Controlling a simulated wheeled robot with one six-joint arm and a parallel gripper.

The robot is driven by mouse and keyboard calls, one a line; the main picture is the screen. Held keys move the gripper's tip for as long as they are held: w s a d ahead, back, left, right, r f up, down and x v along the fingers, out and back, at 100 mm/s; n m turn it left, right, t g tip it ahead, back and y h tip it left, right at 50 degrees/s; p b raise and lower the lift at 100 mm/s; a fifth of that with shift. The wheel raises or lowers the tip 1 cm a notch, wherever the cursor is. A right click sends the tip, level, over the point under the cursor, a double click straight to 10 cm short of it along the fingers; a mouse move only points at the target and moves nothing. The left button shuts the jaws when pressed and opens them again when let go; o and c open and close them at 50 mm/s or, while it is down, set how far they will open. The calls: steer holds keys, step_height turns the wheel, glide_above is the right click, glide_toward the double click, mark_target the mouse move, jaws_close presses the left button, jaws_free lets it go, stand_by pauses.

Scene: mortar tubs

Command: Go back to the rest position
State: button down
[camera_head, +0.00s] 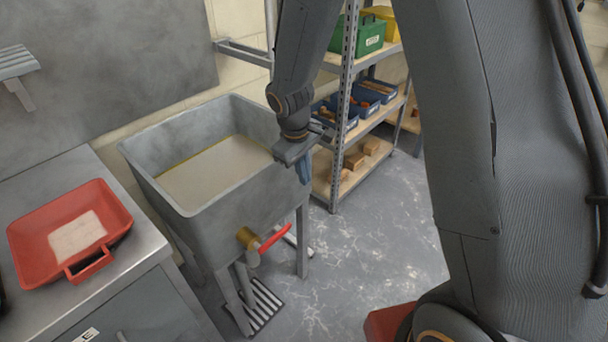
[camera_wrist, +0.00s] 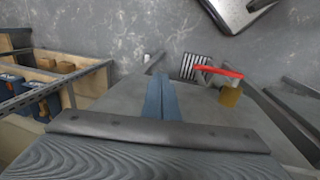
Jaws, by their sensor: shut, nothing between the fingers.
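My gripper (camera_head: 304,168) hangs at the right rim of the grey tub on legs, pointing down, with my arm coming from above. In the wrist view my gripper (camera_wrist: 160,98) shows two blue-grey fingers pressed together with nothing between them. The grey tub (camera_head: 240,212) holds a pale, flat fill. A brass valve (camera_head: 248,239) with a red lever (camera_head: 275,241) sticks out of its front; the red lever also shows in the wrist view (camera_wrist: 218,72). Whether the fingers touch the tub cannot be told.
A red tray (camera_head: 30,250) with a pale patch stands on the metal counter (camera_head: 140,262) at left. A metal shelf rack (camera_head: 345,95) with bins and bricks stands behind the gripper. A striped grate (camera_head: 262,306) lies under the tub. The grey floor (camera_head: 370,260) at right is largely clear.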

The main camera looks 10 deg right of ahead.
stand_by(0.3)
steer(key=s+d+r+m, duration=0.3)
steer(key=s+r, duration=0.1)
steer(key=s, duration=0.5)
steer(key=s+d+r+m+y, duration=0.1)
steer(key=s+d+r+m, duration=0.3)
steer(key=s, duration=0.5)
steer(key=shift+d+r+m+y, duration=0.2)
steer(key=shift+r+m+y, duration=0.1)
